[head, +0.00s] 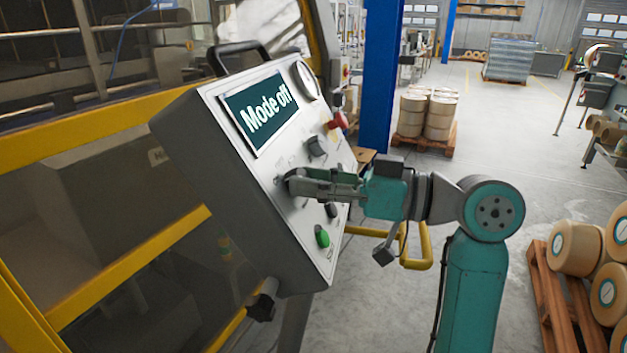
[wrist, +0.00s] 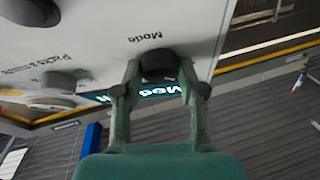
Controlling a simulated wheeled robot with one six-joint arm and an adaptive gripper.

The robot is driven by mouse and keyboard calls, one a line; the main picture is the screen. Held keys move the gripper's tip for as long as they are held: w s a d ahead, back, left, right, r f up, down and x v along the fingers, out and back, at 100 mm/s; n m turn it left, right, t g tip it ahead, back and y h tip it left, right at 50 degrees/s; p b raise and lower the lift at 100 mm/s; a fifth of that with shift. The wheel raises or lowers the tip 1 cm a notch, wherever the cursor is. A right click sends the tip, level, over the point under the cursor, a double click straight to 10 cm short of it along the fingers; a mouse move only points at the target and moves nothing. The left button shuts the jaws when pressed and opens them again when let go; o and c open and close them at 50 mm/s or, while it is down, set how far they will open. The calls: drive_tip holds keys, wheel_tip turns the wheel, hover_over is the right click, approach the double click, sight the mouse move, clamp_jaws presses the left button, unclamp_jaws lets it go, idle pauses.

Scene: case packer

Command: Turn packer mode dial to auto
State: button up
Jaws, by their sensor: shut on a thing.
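The packer's grey control panel (head: 230,190) is tilted towards me in the head view. Its screen (head: 259,110) reads "Mode off". The mode dial (wrist: 158,64) is a dark round knob under the word "Mode", upside down in the wrist view. My gripper (head: 298,182) reaches the panel from the right in the head view and hides most of the dial there. In the wrist view my gripper (wrist: 160,84) has one finger on each side of the dial and is shut on it. The dial's pointer cannot be made out.
Near the dial are another grey knob (head: 317,146), a red knob (head: 338,121), a black button (head: 331,210) and a green button (head: 322,236). A yellow rail (head: 425,250) stands below my arm. A pallet of rolls (head: 565,300) is at the right.

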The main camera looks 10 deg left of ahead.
drive_tip(key=m+t, duration=0.1)
drive_tip(key=m, duration=0.1)
drive_tip(key=m+t+h, duration=0.1)
drive_tip(key=m, duration=0.2)
drive_tip(key=shift+s, duration=0.2)
drive_tip(key=m+t+h, duration=0.1)
drive_tip(key=m, duration=0.2)
drive_tip(key=m+t+h, duration=0.1)
drive_tip(key=m, duration=0.2)
drive_tip(key=shift+s+a+r+t, duration=0.15)
drive_tip(key=shift+t, duration=0.25)
drive_tip(key=m+h, duration=0.1)
drive_tip(key=m, duration=0.1)
drive_tip(key=m+h, duration=0.2)
drive_tip(key=m, duration=0.1)
drive_tip(key=shift+a+r+t, duration=0.1)
drive_tip(key=shift+r+t, duration=0.05)
drive_tip(key=shift+t, duration=0.15)
drive_tip(key=shift+m+h, duration=0.8)
drive_tip(key=shift+m, duration=0.7)
drive_tip(key=o, duration=1.1)
drive_tip(key=shift+o, duration=0.2)
